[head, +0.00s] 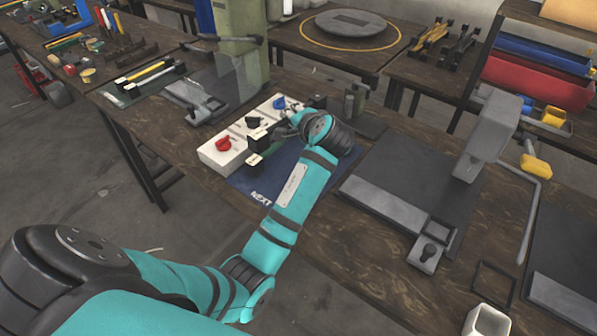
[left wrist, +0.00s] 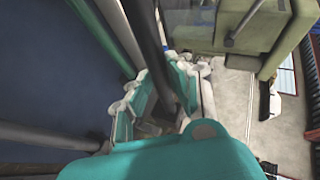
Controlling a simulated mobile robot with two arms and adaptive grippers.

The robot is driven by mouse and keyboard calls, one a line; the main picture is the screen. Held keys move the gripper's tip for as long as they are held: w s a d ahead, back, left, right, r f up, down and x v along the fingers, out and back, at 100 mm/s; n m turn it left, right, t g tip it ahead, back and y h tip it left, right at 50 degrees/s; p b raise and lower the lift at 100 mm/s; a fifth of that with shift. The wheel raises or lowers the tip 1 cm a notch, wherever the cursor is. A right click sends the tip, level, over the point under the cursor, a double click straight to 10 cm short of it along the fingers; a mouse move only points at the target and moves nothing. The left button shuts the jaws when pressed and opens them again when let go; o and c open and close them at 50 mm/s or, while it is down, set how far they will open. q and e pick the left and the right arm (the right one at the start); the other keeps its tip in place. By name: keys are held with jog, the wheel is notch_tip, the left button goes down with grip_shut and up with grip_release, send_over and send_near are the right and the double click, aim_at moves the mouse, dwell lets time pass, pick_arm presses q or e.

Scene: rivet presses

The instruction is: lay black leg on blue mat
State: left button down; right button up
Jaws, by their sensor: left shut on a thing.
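The blue mat (head: 246,183), marked "NEXT", lies on the workbench, partly hidden by my left arm. It also fills the left of the left wrist view (left wrist: 45,65). My left gripper (head: 283,131) is over the mat's far part, beside the white switch box. It is shut on the black leg (left wrist: 147,40), a dark bar running between the fingers in the left wrist view. In the head view a dark piece with a pale end (head: 262,139) shows at the gripper; the rest is hidden. I cannot tell whether the leg touches the mat. My right gripper is out of view.
The white switch box (head: 218,158) with red and blue knobs stands just left of the gripper. A grey press (head: 491,135) on a dark base is at the right. A green column (head: 240,40) stands behind. Red (head: 530,83) and blue bins are at the back right.

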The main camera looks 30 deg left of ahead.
pick_arm(q)
jog(key=shift+w+f+n+g, duration=0.3)
jog(key=shift+w+f, duration=0.05)
jog(key=shift+f, duration=0.1)
send_over(295, 158)
jog(key=shift+y, duration=0.4)
notch_tip(295, 158, down, 6)
jog(key=shift+r, duration=0.1)
jog(key=shift+f, duration=2)
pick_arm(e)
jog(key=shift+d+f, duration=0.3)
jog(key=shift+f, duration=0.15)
pick_arm(q)
jog(key=shift+f, duration=0.1)
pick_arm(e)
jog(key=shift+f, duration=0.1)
pick_arm(q)
jog(key=c, duration=1.5)
grip_release()
